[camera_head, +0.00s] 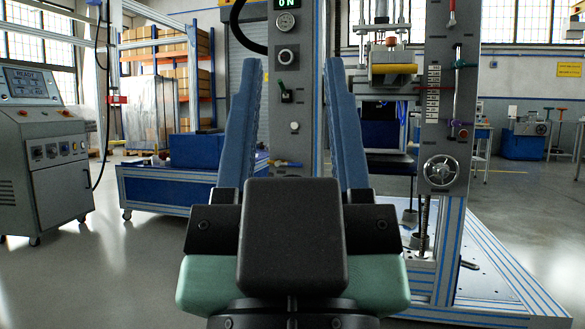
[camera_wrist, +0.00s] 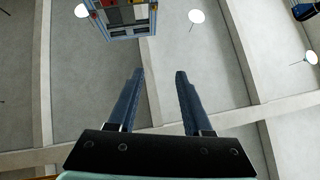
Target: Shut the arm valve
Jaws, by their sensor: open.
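My gripper (camera_head: 293,66) is open and empty in the head view, its two blue fingers pointing up in front of a grey control panel. It also shows open in the wrist view (camera_wrist: 160,73), against the ceiling. On the right-hand column of the test machine are a red-tipped handle (camera_head: 452,17), a lever with a green and purple end (camera_head: 460,64), a red-knobbed fitting (camera_head: 463,133) and a metal handwheel (camera_head: 441,172). I cannot tell which is the arm valve or whether it is shut. My gripper is apart from all of these.
The grey panel between my fingers carries a gauge (camera_head: 286,21), a round knob (camera_head: 287,56) and a small switch (camera_head: 287,93). A console (camera_head: 42,150) stands at left, beside a blue wheeled cart (camera_head: 160,188). The machine's blue-edged base (camera_head: 500,265) spreads at right.

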